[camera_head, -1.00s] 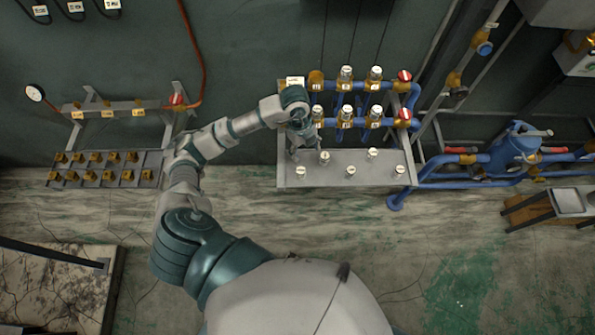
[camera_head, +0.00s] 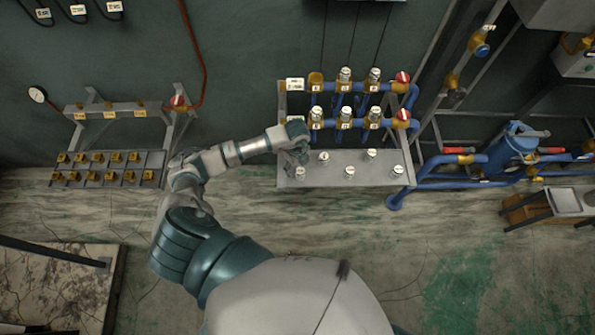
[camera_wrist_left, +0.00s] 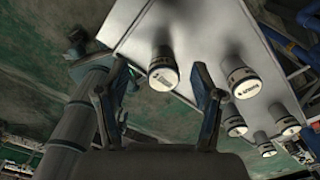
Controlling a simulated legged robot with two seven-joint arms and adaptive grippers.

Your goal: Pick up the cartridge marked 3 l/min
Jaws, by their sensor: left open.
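Several small cylindrical cartridges with white tops stand upright on the grey metal shelf (camera_head: 333,181). Their labels are too small or blurred to read, so I cannot tell which is marked 3 l/min. My left gripper (camera_head: 295,160) is over the left end of the shelf, close to the front-left cartridge (camera_head: 300,174). A second cartridge (camera_head: 324,157) stands just to its right. In the left wrist view my left gripper (camera_wrist_left: 158,98) is open and empty. One cartridge (camera_wrist_left: 162,72) shows between and beyond its fingers, and another (camera_wrist_left: 242,82) is right of the right finger. My right gripper is not seen.
Behind the shelf are two rows of blue pipes (camera_head: 330,124) with brass fittings, upright cartridges and red-and-white round ends. A blue vessel (camera_head: 515,148) stands at the right. The floor before the shelf is clear.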

